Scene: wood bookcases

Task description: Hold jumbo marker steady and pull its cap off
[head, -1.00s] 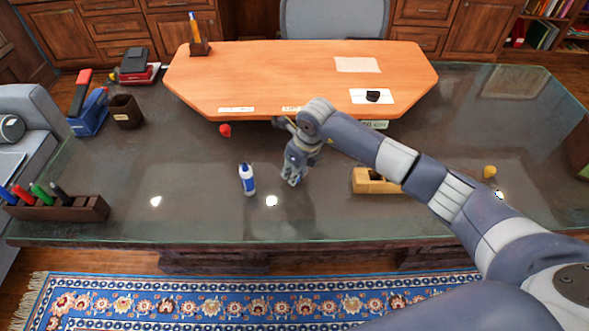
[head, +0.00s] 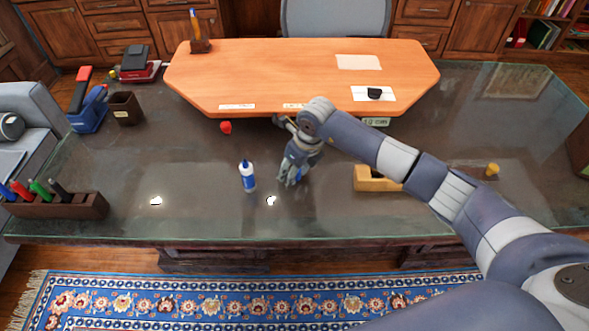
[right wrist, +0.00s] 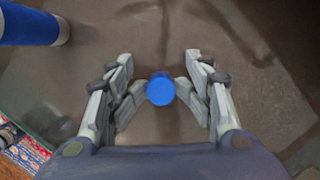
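My right gripper (head: 290,180) is low over the desk's front half in the head view, pointing down. In the right wrist view my right gripper (right wrist: 161,98) is open, its fingers spread to both sides of a round blue end (right wrist: 161,88). This appears to be the jumbo marker seen end-on, with a gap on each side; its length is hidden. A small blue patch (head: 299,173) shows at the fingers in the head view. A blue and white bottle (head: 247,176) stands upright left of the gripper; part of it (right wrist: 28,24) fills the wrist view's top left corner. My left gripper is not in view.
A marker holder (head: 55,206) with several pens stands at the desk's left. A yellow-brown block (head: 376,179) lies right of the gripper. A red object (head: 226,127) lies near the raised orange desktop (head: 290,75). The front middle of the glass (head: 200,215) is clear.

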